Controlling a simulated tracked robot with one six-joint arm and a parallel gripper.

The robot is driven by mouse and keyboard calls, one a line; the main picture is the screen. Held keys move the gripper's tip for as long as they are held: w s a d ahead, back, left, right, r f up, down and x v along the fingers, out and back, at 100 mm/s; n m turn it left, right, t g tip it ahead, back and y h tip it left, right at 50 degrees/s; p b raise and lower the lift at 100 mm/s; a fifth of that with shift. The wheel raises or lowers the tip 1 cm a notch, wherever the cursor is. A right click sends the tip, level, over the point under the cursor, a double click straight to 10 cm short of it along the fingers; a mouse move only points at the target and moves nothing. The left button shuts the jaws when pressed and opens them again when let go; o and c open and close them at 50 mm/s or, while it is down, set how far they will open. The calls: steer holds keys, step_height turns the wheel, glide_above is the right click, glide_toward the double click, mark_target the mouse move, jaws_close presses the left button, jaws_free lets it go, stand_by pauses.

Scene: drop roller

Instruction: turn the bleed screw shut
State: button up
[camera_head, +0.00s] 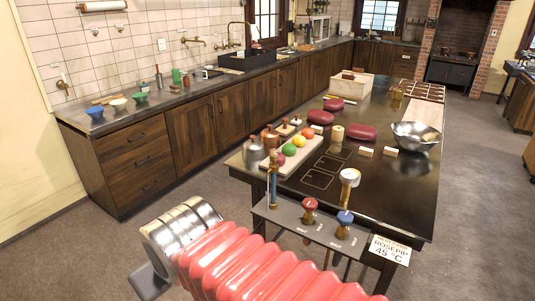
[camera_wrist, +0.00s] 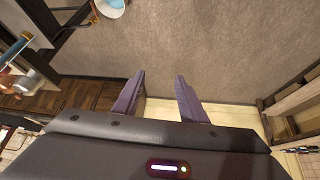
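A grey panel (camera_head: 290,212) is fixed to the near edge of the island. On it are a red-topped knob (camera_head: 310,205), a blue-topped knob (camera_head: 345,218), and an upright brass and teal tube (camera_head: 273,185) at the left. A brass fitting with a pale round top (camera_head: 349,178) stands near them. I cannot tell which part is the bleed screw. In the wrist view my gripper (camera_wrist: 160,76) is open and empty, its two purple fingers apart over bare floor. A pale blue round top (camera_wrist: 114,4) and a teal tube (camera_wrist: 14,50) show at its upper left, away from the fingers.
A sign (camera_head: 389,250) reading "ROSEPIP 45 °C" hangs at the island's near right corner. The island top (camera_head: 385,178) carries a metal bowl (camera_head: 416,135), a tray of coloured balls (camera_head: 303,158) and red cushions (camera_head: 361,132). The floor (camera_head: 110,250) left of the island is clear.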

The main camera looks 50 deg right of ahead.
steer(key=w+d+r+m+t+h, duration=0.15)
steer(key=w+d, duration=0.25)
steer(key=d, duration=0.5)
steer(key=w+d+m+t+h, duration=0.1)
steer(key=w+d+h, duration=0.25)
steer(key=d, duration=0.55)
steer(key=w+d+r+m+t+h, duration=0.15)
steer(key=w+d, duration=0.25)
steer(key=d, duration=0.5)
steer(key=t, duration=0.7)
glide_toward(274, 159)
steer(key=shift+w+d+r+y, duration=0.2)
steer(key=shift+w+d+y, duration=0.2)
steer(key=shift+d, duration=0.2)
steer(key=x, duration=1.3)
steer(key=shift+w+d+f+g, duration=0.2)
steer(key=shift+w+d+g, duration=0.05)
steer(key=shift+w+g, duration=0.05)
steer(key=shift+c, duration=0.5)
